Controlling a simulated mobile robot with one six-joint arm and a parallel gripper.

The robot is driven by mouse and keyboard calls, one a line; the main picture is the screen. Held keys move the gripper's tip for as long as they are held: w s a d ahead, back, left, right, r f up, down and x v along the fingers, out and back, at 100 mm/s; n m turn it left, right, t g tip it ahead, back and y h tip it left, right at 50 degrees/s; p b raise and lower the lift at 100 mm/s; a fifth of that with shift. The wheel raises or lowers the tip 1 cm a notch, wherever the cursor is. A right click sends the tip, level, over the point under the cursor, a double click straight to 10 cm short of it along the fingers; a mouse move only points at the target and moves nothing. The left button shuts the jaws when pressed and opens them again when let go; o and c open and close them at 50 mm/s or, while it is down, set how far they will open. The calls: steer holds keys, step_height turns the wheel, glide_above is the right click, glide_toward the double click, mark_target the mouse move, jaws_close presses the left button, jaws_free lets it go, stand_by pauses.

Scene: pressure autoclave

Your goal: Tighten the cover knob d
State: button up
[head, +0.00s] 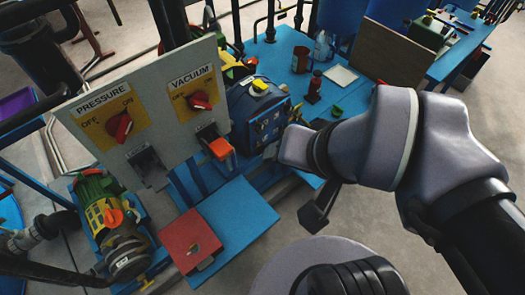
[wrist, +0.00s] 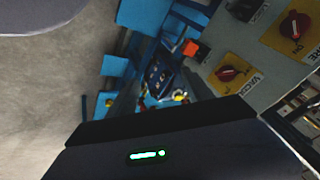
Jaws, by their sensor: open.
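I cannot make out cover knob d or a cover carrying it in either view. The dark body of my gripper (wrist: 165,140), with a green light on it, fills the bottom of the wrist view. Nothing is seen held. In the head view my grey arm comes in from the right, over the floor and the near edge of the blue bench. The gripper is well apart from the panel.
An upright panel (head: 85,118) carries a red PRESSURE knob (head: 119,127) and a red VACUUM knob (head: 199,101). A green and yellow pump (head: 107,215) stands below left. A red box (head: 191,240) sits on a blue plate (head: 238,215). Small items crowd the blue bench (head: 283,48).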

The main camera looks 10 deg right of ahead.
steer(key=w+d+f+m+g+y+p, duration=0.1)
steer(key=w+f+m+g+y+p, duration=0.25)
steer(key=w+f+m+y, duration=0.95)
steer(key=w+d+f+m+t, duration=0.1)
steer(key=w+d+f+t, duration=0.2)
steer(key=f, duration=0.4)
steer(key=w+d+f+m+t, duration=0.1)
steer(key=w+d+f+t, duration=0.1)
steer(key=f, duration=0.5)
steer(key=m+t+h+b, duration=0.3)
steer(key=m+t+h, duration=0.3)
steer(key=m+t, duration=0.25)
glide_toward(262, 151)
steer(key=shift+m, duration=0.35)
steer(key=x, duration=0.8)
steer(key=shift+w, duration=0.3)
steer(key=shift+f, duration=0.1)
jaws_close()
